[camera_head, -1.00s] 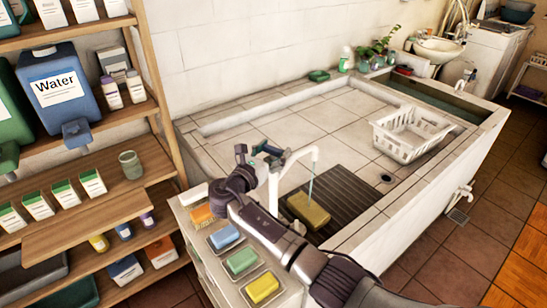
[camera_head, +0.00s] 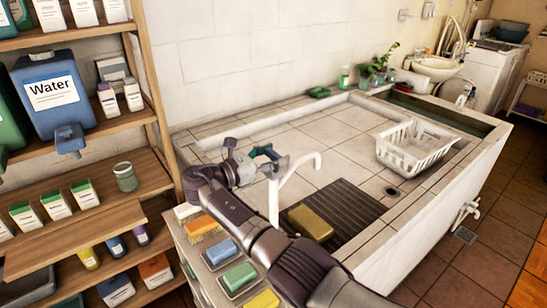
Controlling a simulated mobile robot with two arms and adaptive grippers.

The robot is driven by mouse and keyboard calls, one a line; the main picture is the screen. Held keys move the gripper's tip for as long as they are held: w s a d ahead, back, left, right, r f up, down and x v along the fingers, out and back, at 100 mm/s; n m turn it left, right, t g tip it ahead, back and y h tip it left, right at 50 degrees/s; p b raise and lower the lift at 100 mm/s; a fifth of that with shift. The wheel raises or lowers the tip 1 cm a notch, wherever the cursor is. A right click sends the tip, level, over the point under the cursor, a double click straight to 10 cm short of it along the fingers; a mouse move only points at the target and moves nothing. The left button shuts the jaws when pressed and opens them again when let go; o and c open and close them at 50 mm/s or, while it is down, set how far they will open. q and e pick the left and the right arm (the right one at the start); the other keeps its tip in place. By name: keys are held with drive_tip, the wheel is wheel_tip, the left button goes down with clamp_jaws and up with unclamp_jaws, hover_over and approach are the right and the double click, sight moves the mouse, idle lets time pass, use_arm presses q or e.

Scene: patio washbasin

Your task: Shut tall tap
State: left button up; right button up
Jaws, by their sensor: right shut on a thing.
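The tall white tap (camera_head: 292,176) stands at the near left corner of the basin. Its spout bends over to the right above a dark slatted mat. No stream of water shows below the spout. A teal handle (camera_head: 266,151) shows at the top of the tap. My right gripper (camera_head: 250,160) is at the tap's head and shut on the handle; its fingers partly hide the grip. My right arm reaches in from the bottom of the view and covers part of the tap's stand. My left gripper is not in view.
A yellow sponge (camera_head: 311,222) lies on the dark mat (camera_head: 350,208). Several coloured sponges sit in trays beside the tap, among them a blue one (camera_head: 222,251). A white basket (camera_head: 412,148) stands in the basin. A wooden shelf (camera_head: 150,110) with a blue water container (camera_head: 54,92) is at left.

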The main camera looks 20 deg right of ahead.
drive_tip(key=o, duration=1.2)
drive_tip(key=shift+c, duration=0.2)
drive_tip(key=v, duration=0.7)
drive_tip(key=shift+a, duration=0.25)
drive_tip(key=shift+f, duration=0.1)
